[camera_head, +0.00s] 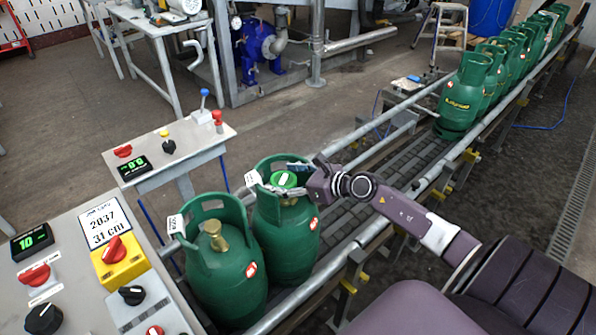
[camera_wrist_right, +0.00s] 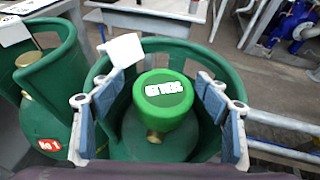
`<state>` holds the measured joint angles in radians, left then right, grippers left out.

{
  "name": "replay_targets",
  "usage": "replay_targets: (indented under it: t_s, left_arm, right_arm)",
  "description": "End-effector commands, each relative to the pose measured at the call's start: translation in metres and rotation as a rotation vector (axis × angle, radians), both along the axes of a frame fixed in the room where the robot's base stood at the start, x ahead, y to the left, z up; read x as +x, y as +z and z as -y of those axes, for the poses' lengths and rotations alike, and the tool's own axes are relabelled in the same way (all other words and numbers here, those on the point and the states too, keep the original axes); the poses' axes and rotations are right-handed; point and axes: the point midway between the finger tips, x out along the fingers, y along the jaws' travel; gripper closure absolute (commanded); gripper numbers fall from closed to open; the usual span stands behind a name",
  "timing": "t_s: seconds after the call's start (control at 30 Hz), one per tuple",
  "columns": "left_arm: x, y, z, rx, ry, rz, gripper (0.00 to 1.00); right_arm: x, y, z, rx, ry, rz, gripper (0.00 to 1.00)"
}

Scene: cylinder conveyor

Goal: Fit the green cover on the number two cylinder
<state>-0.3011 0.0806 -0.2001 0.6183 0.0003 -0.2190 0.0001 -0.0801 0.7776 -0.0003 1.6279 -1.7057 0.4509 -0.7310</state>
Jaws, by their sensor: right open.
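The green cover (camera_head: 284,179) is a round cap with a white label. It sits over the brass valve of the second green cylinder (camera_head: 287,240), inside its collar; the wrist view shows the cover (camera_wrist_right: 163,92) upright there, with some brass visible below it. Whether it is fully seated I cannot tell. My right gripper (camera_head: 289,186) is at the collar's top. In the wrist view my right gripper (camera_wrist_right: 160,98) is open, its blue-padded fingers either side of the cover with gaps. My left gripper is not in view.
A nearer cylinder (camera_head: 222,275) with a bare brass valve stands close on the left. More green cylinders (camera_head: 465,95) line the roller conveyor (camera_head: 345,215) at the upper right. Rollers between are clear.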

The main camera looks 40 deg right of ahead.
Motion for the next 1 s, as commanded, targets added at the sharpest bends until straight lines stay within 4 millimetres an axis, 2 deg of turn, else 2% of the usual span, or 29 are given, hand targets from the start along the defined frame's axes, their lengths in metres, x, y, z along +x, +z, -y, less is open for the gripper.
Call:
replay_targets:
  t_s: [0.07, 0.6, 0.8, 1.0]
  left_arm:
    - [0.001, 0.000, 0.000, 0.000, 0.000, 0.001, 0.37]
    - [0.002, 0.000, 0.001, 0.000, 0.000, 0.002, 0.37]
    - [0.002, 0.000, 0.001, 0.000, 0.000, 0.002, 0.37]
    - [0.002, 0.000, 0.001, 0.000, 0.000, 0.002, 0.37]
  right_arm:
    - [-0.011, -0.001, 0.006, -0.005, -0.003, -0.012, 0.24]
    - [-0.079, 0.030, 0.025, 0.000, 0.003, -0.012, 0.24]
    - [-0.093, 0.038, 0.029, 0.000, 0.003, -0.008, 0.24]
    - [-0.097, 0.041, 0.029, 0.000, 0.005, -0.007, 0.24]
